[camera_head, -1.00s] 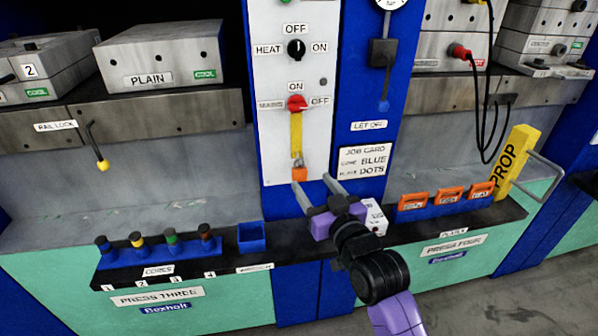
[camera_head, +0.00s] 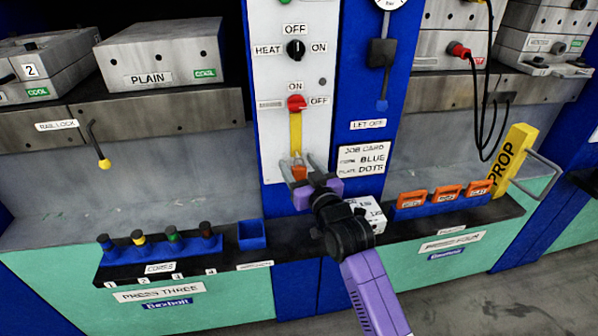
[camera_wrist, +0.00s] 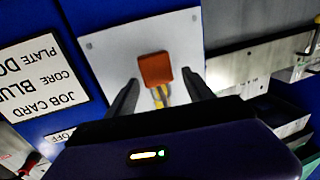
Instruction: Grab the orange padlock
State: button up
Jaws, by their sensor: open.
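The orange padlock (camera_head: 299,173) hangs at the lower end of the yellow strip (camera_head: 296,132) below the red mains switch (camera_head: 296,102) on the white panel. In the wrist view the padlock (camera_wrist: 155,69) shows between and slightly beyond my two fingers, with yellow below it in the picture. My gripper (camera_head: 297,163) is open, with one finger on either side of the padlock in the head view. I see no finger clearly touching it. The wrist view shows my gripper (camera_wrist: 160,95) with a gap around the padlock.
The job card (camera_head: 362,159) is to the right on the blue column. A white box (camera_head: 366,212) and a rack of orange plates (camera_head: 446,195) stand on the ledge. A blue bin (camera_head: 251,236) and several cores (camera_head: 172,240) are at left. A yellow prop (camera_head: 513,160) stands at far right.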

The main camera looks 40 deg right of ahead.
grip_shut()
